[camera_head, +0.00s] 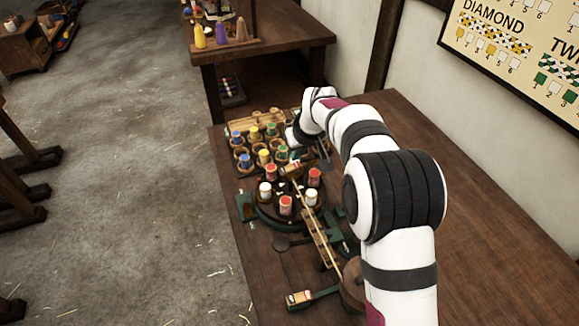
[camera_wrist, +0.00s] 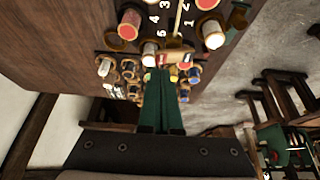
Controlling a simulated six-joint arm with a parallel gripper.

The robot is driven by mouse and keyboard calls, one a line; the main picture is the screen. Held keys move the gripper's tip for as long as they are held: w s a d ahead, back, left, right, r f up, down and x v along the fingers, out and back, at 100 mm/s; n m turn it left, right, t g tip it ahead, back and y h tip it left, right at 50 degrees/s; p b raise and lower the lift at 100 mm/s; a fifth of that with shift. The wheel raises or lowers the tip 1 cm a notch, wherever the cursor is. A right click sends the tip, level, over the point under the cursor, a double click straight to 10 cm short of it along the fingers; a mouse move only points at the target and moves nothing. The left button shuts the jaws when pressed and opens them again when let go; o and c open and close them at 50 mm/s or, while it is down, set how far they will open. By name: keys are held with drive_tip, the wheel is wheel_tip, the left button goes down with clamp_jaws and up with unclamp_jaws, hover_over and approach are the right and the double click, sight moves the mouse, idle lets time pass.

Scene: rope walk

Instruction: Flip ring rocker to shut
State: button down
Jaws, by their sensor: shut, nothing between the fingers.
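A small cream-and-red block (camera_head: 290,169), which looks like the ring rocker, sits at the far edge of the round braiding ring (camera_head: 262,212). Which way it is tipped is too small to tell. In the wrist view my gripper (camera_wrist: 158,71) has its two green fingers together and empty. Their tips overlap a small pale-and-red part (camera_wrist: 164,60) close to the numbered dial (camera_wrist: 166,18); I cannot tell whether they touch it. A similar cream-and-red rocker (camera_head: 299,298) sits on a green base near the front edge.
Red and white spools (camera_head: 286,204) stand on the ring. A rack of coloured spools (camera_head: 241,155) lies beyond it. A wooden bar (camera_head: 318,235) runs from the ring towards a round wooden part (camera_head: 352,287). The bench (camera_head: 480,230) is clear to the right of my arm.

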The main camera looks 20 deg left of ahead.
sight(297, 166)
drive_tip(key=shift+f, duration=1)
drive_tip(key=shift+r, duration=0.1)
wheel_tip(297, 166, up, 8)
idle(0.8)
drive_tip(key=s+d+r+m+g+h, duration=0.1)
drive_tip(key=s+d+r+m, duration=0.25)
drive_tip(key=s+d, duration=0.5)
drive_tip(key=s+d+r+m+g+h, duration=0.15)
drive_tip(key=s+d+m, duration=0.3)
drive_tip(key=d, duration=0.65)
drive_tip(key=s+d+f+m, duration=0.1)
drive_tip(key=s+d+m, duration=0.1)
drive_tip(key=s, duration=0.5)
drive_tip(key=s+d+f+m+g, duration=0.1)
drive_tip(key=s+d, duration=0.3)
drive_tip(key=s, duration=0.4)
drive_tip(key=s+d+f+m, duration=0.3)
drive_tip(key=s, duration=0.5)
drive_tip(key=shift+d+m+y, duration=0.25)
drive_tip(key=shift+m+y, duration=0.05)
drive_tip(key=shift+y, duration=0.05)
